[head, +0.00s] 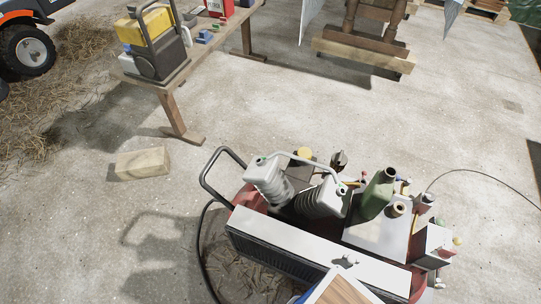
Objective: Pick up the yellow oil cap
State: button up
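A small round yellow thing (304,153), which looks like the yellow oil cap, shows in the head view just behind two pale grey ribbed canisters (267,183). It sits at the far side of the cluttered red-based unit, above a brownish-grey body; what holds it is partly hidden. I cannot make out its shape clearly at this size. No gripper fingers can be made out in the view.
A green bottle (377,195) and small containers crowd the unit's right side. A black tubular handle (214,173) rises at its left. A wooden block (143,163) lies on the floor. A wooden bench (172,88) stands at the upper left. The middle floor is clear.

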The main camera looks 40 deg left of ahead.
aim_at(305, 153)
jog(key=u, duration=0.15)
jog(key=k, duration=0.55)
jog(key=u, duration=1.55)
jog(key=k, duration=0.6)
jog(key=u, duration=0.9)
jog(key=k, duration=0.7)
jog(key=u, duration=0.55)
jog(key=i, duration=1.65)
jog(key=z, duration=0.65)
jog(key=i, duration=1)
jog(key=z, duration=1.6)
jog(key=i, duration=0.8)
jog(key=z, duration=0.8)
